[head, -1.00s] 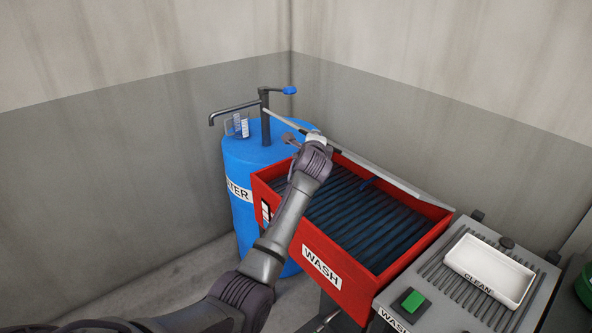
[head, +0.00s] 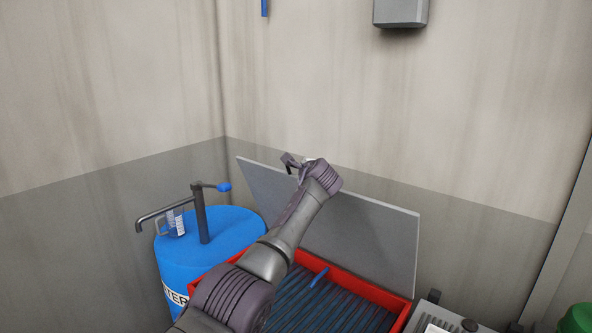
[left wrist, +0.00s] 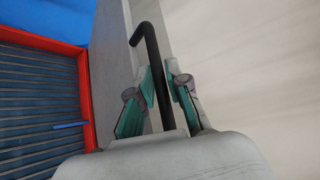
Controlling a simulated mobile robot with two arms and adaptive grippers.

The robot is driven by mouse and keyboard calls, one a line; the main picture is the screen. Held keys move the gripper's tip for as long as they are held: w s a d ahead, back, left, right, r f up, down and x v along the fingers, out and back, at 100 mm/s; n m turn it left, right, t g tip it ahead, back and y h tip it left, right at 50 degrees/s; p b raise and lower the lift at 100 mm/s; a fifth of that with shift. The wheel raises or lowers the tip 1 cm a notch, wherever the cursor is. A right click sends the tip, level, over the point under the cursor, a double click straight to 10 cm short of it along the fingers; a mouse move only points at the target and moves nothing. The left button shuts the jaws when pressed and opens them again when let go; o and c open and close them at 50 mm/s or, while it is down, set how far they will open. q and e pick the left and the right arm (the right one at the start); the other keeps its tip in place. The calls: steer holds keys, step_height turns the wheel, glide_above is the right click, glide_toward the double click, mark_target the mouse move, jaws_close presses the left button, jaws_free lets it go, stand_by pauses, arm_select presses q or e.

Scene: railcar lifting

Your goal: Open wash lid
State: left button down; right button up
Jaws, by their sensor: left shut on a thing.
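The grey wash lid (head: 365,228) stands steeply raised at the back of the red wash basin (head: 372,291), its broad inner face toward me. The basin is open, with dark ribs inside. My left gripper (head: 293,162) is at the lid's top edge, partly hidden by my wrist. In the left wrist view, my left gripper (left wrist: 165,88) is shut on the lid's black bent handle (left wrist: 153,48), with a finger on each side of the bar. The lid (left wrist: 113,60) and the basin's red rim (left wrist: 87,100) show to the left. My right gripper is not in view.
A blue water barrel (head: 228,228) with a dark pump (head: 202,215) stands left of the basin. A slim blue item (head: 319,276) lies in the basin. Walls close in behind the lid. A grey box (head: 400,12) hangs high on the wall. A grey unit (head: 431,312) stands at right.

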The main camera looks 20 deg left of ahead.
arm_select(q)
steer(key=shift+w, duration=0.1)
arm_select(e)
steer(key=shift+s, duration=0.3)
arm_select(q)
steer(key=shift+f, duration=0.1)
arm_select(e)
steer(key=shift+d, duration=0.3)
arm_select(q)
steer(key=c, duration=1.2)
jaws_free()
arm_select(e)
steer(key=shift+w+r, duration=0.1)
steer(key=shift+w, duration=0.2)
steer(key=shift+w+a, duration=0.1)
arm_select(q)
steer(key=shift+s+d+r, duration=0.25)
steer(key=shift+s+d, duration=0.05)
steer(key=shift+s, duration=0.2)
steer(key=v, duration=1)
steer(key=shift+s, duration=0.35)
steer(key=shift+r, duration=0.1)
